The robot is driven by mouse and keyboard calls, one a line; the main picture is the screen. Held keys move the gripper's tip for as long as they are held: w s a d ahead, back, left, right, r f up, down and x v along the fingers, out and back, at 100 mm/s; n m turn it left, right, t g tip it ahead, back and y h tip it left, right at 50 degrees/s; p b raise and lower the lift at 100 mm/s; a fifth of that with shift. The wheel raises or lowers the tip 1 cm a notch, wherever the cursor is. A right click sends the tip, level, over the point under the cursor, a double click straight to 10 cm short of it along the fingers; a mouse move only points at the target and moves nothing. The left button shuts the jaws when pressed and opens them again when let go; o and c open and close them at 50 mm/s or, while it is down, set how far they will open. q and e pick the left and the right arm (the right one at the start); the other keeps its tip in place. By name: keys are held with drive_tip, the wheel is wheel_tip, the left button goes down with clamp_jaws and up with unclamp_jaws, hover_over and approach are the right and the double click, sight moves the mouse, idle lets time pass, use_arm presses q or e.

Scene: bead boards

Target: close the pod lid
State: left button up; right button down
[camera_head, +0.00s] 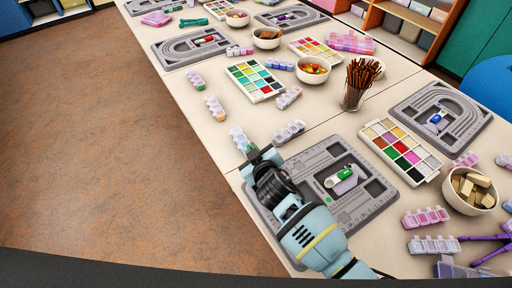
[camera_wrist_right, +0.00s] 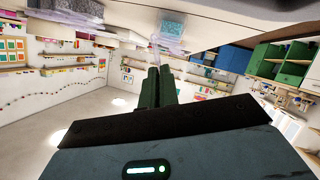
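A clear bead pod (camera_head: 239,138) with several compartments lies at the table's left edge, just beyond my right gripper (camera_head: 262,157). A clear plastic box, probably this pod (camera_wrist_right: 172,24), shows at the top of the right wrist view, just past my fingertips (camera_wrist_right: 160,72). A thin see-through flap (camera_wrist_right: 168,47) hangs by it, perhaps a lid. My right gripper's dark green fingers lie side by side, shut, with nothing visible between them. I cannot tell whether they touch the pod. My left gripper is not in view.
A grey bead board (camera_head: 355,213) with a green and white pod lies beside my right arm. Another pod (camera_head: 290,131) lies close by on the right. Bead trays (camera_head: 400,150), a stick-filled cup (camera_head: 353,98) and bowls stand farther off. The floor left of the table is clear.

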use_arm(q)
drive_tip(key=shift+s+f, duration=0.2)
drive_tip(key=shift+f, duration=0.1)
use_arm(e)
drive_tip(key=shift+s+a+f+n, duration=0.15)
drive_tip(key=shift+n, duration=0.15)
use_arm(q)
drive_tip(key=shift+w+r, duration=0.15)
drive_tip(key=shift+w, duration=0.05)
use_arm(e)
drive_tip(key=c, duration=1.6)
unclamp_jaws()
drive_tip(key=shift+c, duration=0.2)
